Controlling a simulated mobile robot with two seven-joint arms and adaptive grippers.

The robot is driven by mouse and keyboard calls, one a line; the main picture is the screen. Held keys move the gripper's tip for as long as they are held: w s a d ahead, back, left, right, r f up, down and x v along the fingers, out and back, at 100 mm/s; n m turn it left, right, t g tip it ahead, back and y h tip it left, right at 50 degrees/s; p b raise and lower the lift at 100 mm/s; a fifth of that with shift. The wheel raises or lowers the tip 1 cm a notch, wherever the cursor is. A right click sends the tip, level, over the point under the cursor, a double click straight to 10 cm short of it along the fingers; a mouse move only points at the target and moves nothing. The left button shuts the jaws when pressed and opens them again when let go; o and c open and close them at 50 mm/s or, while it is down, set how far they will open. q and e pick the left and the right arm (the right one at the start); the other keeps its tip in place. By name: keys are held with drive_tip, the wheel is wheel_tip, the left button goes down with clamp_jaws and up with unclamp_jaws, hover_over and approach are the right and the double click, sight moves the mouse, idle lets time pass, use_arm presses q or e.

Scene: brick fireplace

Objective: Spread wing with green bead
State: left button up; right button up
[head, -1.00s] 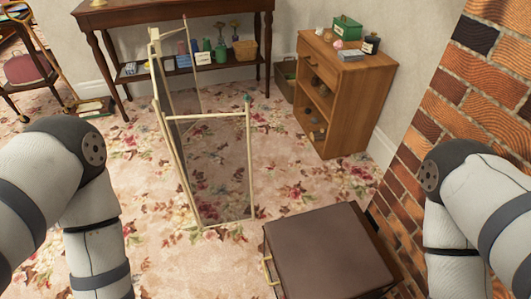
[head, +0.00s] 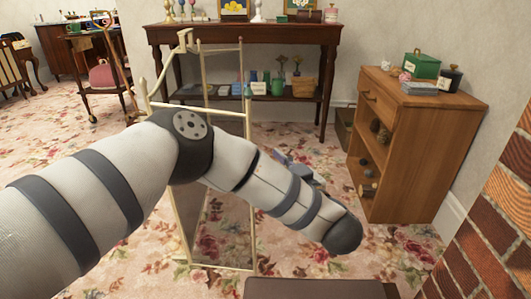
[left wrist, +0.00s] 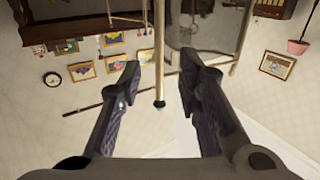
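The folding screen (head: 221,108), with pale frames and dark mesh panels, stands on the carpet; my left arm hides its middle. In the left wrist view, which is upside down, a pale post (left wrist: 159,55) ends in a small dark green bead (left wrist: 159,104). My left gripper (left wrist: 160,68) is open, with one finger on each side of that post and no clear contact. In the head view the left gripper (head: 286,158) is mostly hidden behind my forearm. My right gripper is in neither view.
A dark table (head: 245,36) with a loaded lower shelf stands behind the screen. A wooden cabinet (head: 440,135) and the brick fireplace (head: 500,235) are at the right. A brown-topped box (head: 315,289) is at the bottom. Carpet (head: 300,235) is free between screen and cabinet.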

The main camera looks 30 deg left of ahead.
sight(251, 140)
use_arm(q)
drive_tip(key=b+x, duration=0.1)
drive_tip(key=x, duration=0.3)
drive_tip(key=b+x, duration=0.1)
drive_tip(key=x, duration=0.4)
drive_tip(key=shift+w+a+f+b, duration=0.1)
drive_tip(key=shift+f+b, duration=0.1)
drive_tip(key=shift+b, duration=0.1)
clamp_jaws()
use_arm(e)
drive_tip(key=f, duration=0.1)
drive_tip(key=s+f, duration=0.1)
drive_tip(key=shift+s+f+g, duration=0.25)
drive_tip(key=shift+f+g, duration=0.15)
